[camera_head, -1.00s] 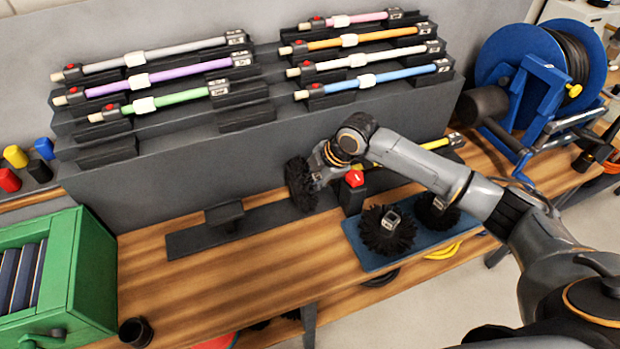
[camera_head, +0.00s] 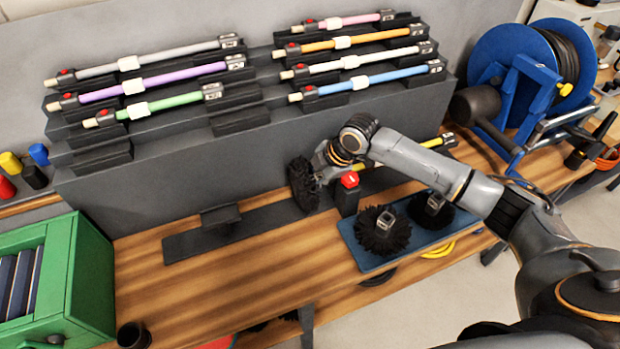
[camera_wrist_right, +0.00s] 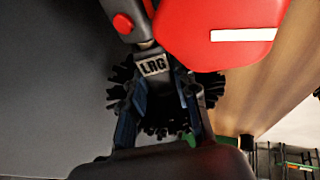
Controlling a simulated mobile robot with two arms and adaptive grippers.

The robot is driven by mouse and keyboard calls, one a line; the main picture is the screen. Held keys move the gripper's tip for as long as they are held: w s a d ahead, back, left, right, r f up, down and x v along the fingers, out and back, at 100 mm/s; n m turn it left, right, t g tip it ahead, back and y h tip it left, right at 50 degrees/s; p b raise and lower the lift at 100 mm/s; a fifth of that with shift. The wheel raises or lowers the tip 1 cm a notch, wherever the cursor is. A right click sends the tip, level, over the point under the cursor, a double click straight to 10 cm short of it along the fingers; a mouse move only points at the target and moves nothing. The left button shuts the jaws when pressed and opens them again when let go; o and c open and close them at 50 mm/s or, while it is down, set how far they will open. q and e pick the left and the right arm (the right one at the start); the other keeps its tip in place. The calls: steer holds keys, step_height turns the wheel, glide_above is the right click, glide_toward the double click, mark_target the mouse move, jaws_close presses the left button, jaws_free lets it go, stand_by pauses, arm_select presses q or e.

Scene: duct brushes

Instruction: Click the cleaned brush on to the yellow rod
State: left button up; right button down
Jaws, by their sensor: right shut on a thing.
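My right gripper (camera_head: 322,172) is shut on a black round brush (camera_head: 303,184), held upright on edge over the workbench. In the wrist view the fingers (camera_wrist_right: 160,108) grip the brush, whose block carries an "LRG" label (camera_wrist_right: 154,66) with dark bristles around it. The yellow rod (camera_head: 432,143) lies low along the front of the grey rack, partly hidden behind my right arm. In the wrist view a dark fitting with a red button (camera_wrist_right: 123,23) and a grey end stands right at the labelled block; I cannot tell whether they are locked together. My left gripper is not in view.
A red-topped black post (camera_head: 348,182) stands close beside the gripper. A blue tray (camera_head: 372,262) holds two more brushes. Coloured rods lie on the rack above. A green box (camera_head: 90,275) stands left, a blue hose reel (camera_head: 515,70) right.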

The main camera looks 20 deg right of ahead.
steer(key=shift+d, duration=0.4)
steer(key=c, duration=0.9)
jaws_free()
steer(key=shift+c, duration=0.2)
